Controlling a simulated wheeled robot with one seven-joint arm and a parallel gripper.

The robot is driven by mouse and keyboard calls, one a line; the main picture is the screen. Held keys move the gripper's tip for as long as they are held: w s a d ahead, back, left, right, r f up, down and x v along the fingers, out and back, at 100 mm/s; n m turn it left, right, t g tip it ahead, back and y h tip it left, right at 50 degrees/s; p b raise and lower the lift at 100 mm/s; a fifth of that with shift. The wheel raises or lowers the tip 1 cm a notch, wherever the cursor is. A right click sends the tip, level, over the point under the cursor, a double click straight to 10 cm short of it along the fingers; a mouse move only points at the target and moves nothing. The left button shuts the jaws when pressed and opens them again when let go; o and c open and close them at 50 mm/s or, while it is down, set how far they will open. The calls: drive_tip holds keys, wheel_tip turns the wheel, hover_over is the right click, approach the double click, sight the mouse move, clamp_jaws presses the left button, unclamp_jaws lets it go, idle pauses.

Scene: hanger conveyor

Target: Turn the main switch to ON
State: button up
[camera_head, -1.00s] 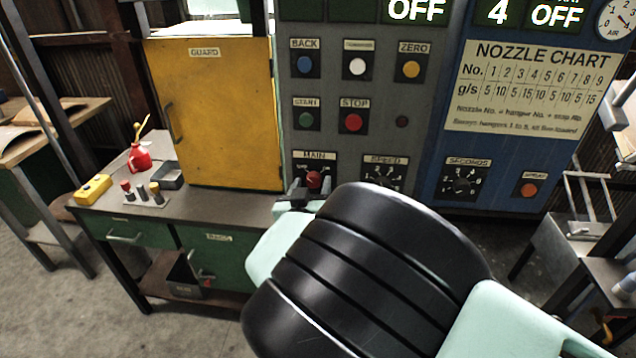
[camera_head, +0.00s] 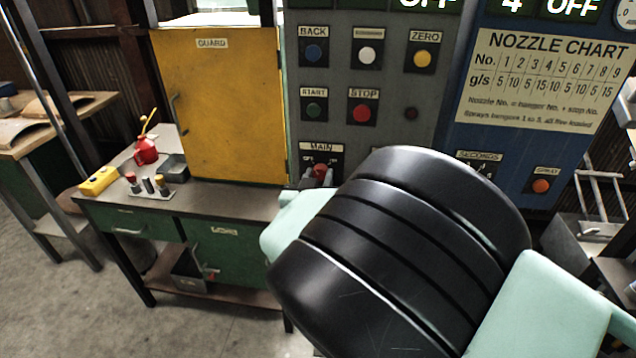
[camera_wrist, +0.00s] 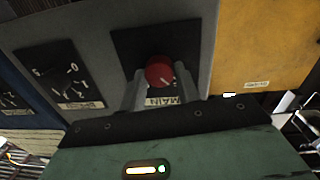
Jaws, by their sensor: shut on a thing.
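The main switch (camera_head: 320,172) is a red knob on a black plate marked MAIN, low on the grey control panel. In the wrist view the red knob (camera_wrist: 159,71) sits between the two fingers of my gripper (camera_wrist: 163,88), which are shut on it. The knob has a pale mark at its lower edge, and the MAIN label appears upside down there. In the head view my black and pale green arm covers the right side of the plate and most of my gripper.
A grey panel (camera_head: 386,110) holds BACK, ZERO, START and STOP buttons above the switch. The speed dial (camera_wrist: 57,75) is beside it. A yellow guard door (camera_head: 222,120) stands to the left, over a bench (camera_head: 235,200) with a red oil can (camera_head: 146,150).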

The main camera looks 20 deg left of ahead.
drive_tip(key=m+b, duration=0.2)
drive_tip(key=b, duration=0.1)
drive_tip(key=m+b, duration=0.2)
drive_tip(key=b, duration=0.1)
drive_tip(key=shift+d+f, duration=0.1)
drive_tip(key=shift+f, duration=0.25)
drive_tip(key=m+b, duration=0.5)
drive_tip(key=b, duration=0.3)
drive_tip(key=shift+m+b, duration=0.3)
drive_tip(key=m+b, duration=0.2)
drive_tip(key=b, duration=0.1)
drive_tip(key=m+b, duration=0.2)
drive_tip(key=b, duration=0.2)
drive_tip(key=shift+d+m+g+y, duration=0.1)
drive_tip(key=shift+m+g+y, duration=0.2)
drive_tip(key=m+b, duration=0.1)
drive_tip(key=b, duration=0.1)
drive_tip(key=shift+r+m+b, duration=0.2)
drive_tip(key=shift+m+b, duration=0.1)
drive_tip(key=shift+m, duration=0.1)
drive_tip(key=shift+r, duration=0.1)
drive_tip(key=o, duration=1)
